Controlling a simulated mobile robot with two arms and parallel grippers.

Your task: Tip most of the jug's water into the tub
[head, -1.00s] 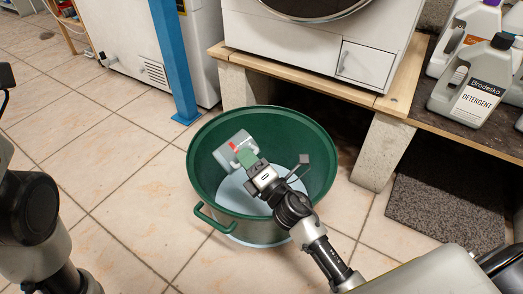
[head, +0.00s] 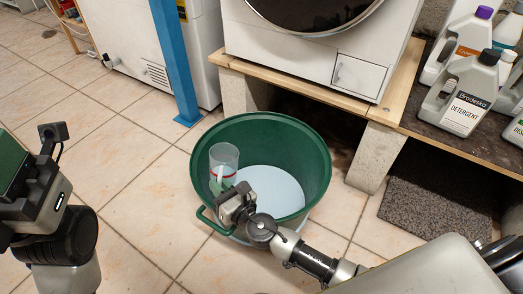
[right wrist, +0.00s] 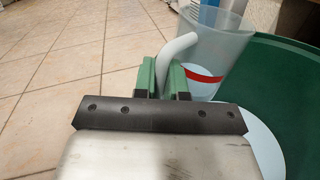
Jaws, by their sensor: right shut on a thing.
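The jug (head: 224,157) is clear with a red line around it. It stands about upright over the left inner side of the green tub (head: 318,190). My right gripper (head: 219,186) is shut on the jug's pale handle (right wrist: 178,48), which shows between the green fingers in the right wrist view. The jug's body (right wrist: 218,50) is beyond the fingers there. How much water it holds is hard to tell. Pale bluish water (head: 275,185) covers the tub's bottom. My left gripper (head: 12,170) is partly in view at the left edge; its fingertips are not clear.
A white machine (head: 300,55) stands on a wooden-topped bench (head: 300,84) with block legs behind the tub. Detergent bottles (head: 462,95) stand on the shelf at right. A blue post (head: 174,65) rises behind the tub. Tiled floor is clear at left.

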